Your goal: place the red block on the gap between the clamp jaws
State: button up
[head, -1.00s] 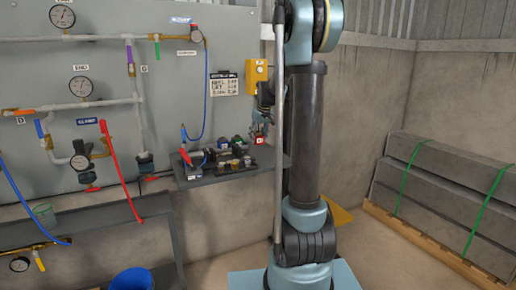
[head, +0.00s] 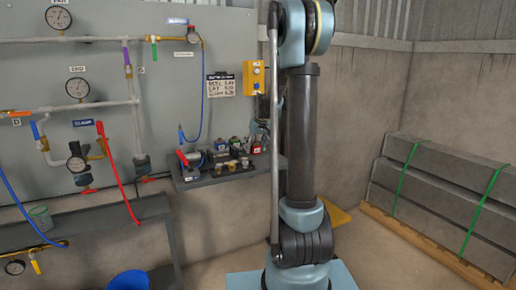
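A small red item (head: 256,147), which looks like the red block, is at the right end of the dark wall shelf (head: 205,180). It is too small to tell whether it rests on the shelf. A small clamp or vice (head: 190,159) with a red part stands at the shelf's left end; its jaws and gap are too small to make out. My gripper (head: 262,107) is mostly hidden behind my arm, above and slightly right of the red item. Its fingertips cannot be seen clearly, and I cannot tell whether it holds anything.
Several small cans, including a blue one (head: 221,143) and a green one (head: 234,142), crowd the shelf. A yellow box (head: 254,78) hangs above. Pipes, gauges and a red hose (head: 117,172) are on the left. Strapped slabs (head: 440,190) stand on the right.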

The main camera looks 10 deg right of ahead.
jog(key=shift+r, duration=0.1)
jog(key=v, duration=1.2)
jog(key=s+f+m+g, duration=0.1)
jog(key=s+f, duration=0.2)
jog(key=s, duration=0.9)
jog(key=s+f+m, duration=0.1)
jog(key=s+f, duration=0.2)
jog(key=s, duration=0.9)
jog(key=s+d+f+m+g+h, duration=0.1)
jog(key=s+f, duration=1.2)
jog(key=s, duration=0.5)
jog(key=shift+d+f, duration=0.15)
jog(key=shift+d, duration=0.1)
jog(key=shift+w, duration=0.1)
jog(key=shift+w+f, duration=0.2)
jog(key=shift+w, duration=0.25)
